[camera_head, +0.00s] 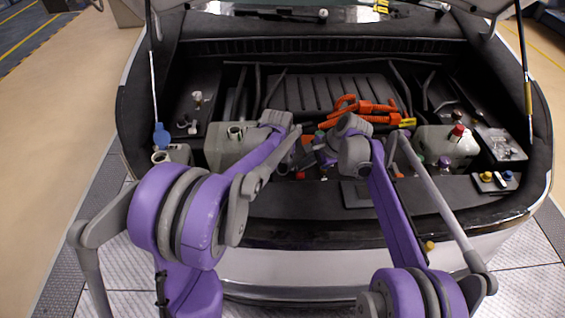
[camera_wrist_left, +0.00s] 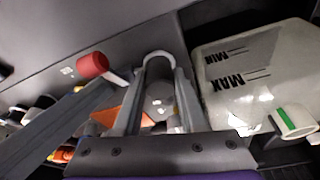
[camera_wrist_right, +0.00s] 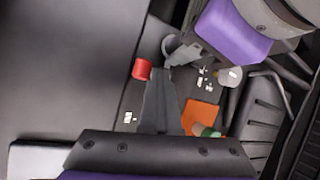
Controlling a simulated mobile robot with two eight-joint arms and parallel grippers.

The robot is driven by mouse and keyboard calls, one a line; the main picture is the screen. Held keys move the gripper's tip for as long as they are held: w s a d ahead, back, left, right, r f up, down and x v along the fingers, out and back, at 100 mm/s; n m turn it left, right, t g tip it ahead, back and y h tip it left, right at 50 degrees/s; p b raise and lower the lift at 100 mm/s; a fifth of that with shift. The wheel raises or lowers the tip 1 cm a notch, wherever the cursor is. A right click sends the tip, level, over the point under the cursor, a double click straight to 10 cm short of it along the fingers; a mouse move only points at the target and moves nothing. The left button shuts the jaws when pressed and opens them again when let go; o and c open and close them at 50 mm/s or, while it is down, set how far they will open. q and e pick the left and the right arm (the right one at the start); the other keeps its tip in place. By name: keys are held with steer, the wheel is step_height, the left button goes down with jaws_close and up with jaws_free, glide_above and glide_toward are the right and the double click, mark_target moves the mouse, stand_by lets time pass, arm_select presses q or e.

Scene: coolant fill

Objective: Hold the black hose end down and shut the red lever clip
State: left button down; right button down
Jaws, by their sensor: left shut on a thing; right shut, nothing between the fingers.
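My left gripper (camera_wrist_left: 158,88) is shut on a dark rounded piece between its fingers, which looks like the black hose end (camera_wrist_left: 159,100). The fingers hide most of it. The red lever clip (camera_wrist_left: 92,65) shows as a red grip left of them in the left wrist view. It also shows in the right wrist view (camera_wrist_right: 142,69), just left of my right gripper's tips. My right gripper (camera_wrist_right: 160,75) is shut and empty, close beside the red grip; I cannot tell whether they touch. In the head view both grippers meet low in the compartment, largely hidden by my arms.
A white tank (camera_wrist_left: 250,80) with MIN and MAX marks is right of my left gripper. Another white tank with a red cap (camera_head: 457,132) stands at the right. The compartment's front edge is close below my arms.

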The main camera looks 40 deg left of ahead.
steer(key=shift+s+d, duration=0.25)
steer(key=shift+s, duration=0.05)
steer(key=shift+f, duration=0.1)
steer(key=shift+s+f, duration=0.1)
steer(key=shift+f, duration=0.05)
stand_by(0.5)
steer(key=shift+r, duration=4)
arm_select(q)
steer(key=shift+c, duration=1.9)
jaws_free()
